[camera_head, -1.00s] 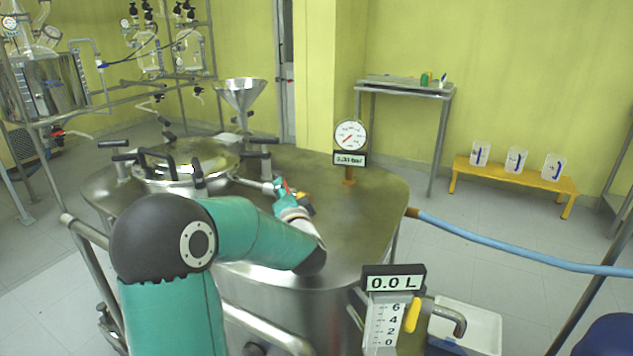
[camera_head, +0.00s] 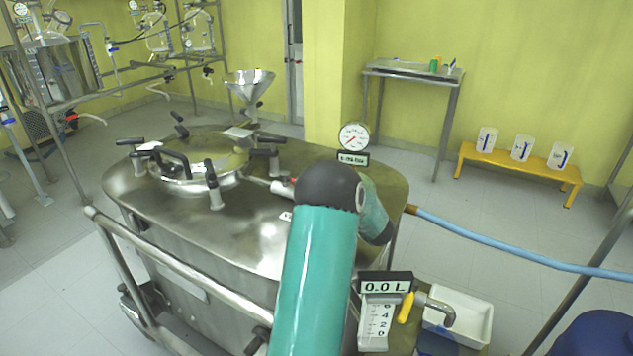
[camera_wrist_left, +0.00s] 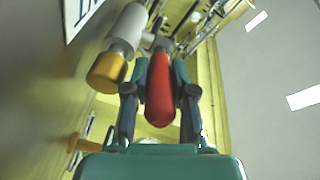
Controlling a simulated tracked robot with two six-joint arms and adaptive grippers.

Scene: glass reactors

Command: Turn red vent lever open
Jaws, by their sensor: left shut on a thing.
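The red vent lever (camera_wrist_left: 161,95) sits between the two fingers of my left gripper (camera_wrist_left: 160,72) in the left wrist view, and the gripper is shut on it. The lever lies roughly in line with the fingers. Beside it is a pale valve body (camera_wrist_left: 128,28) with an orange-yellow end (camera_wrist_left: 107,73). In the head view, my left arm covers the gripper and most of the valve on the steel reactor lid (camera_head: 250,222). Only a small red bit shows beside the arm's dark joint. My right gripper is in neither view.
A round pressure gauge (camera_head: 354,136) stands on the lid behind my arm. A round hatch (camera_head: 200,172) with black handles and a steel funnel (camera_head: 250,85) are to the left. A blue hose (camera_head: 510,245) runs off right. A 0.0 L display (camera_head: 386,286) stands in front.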

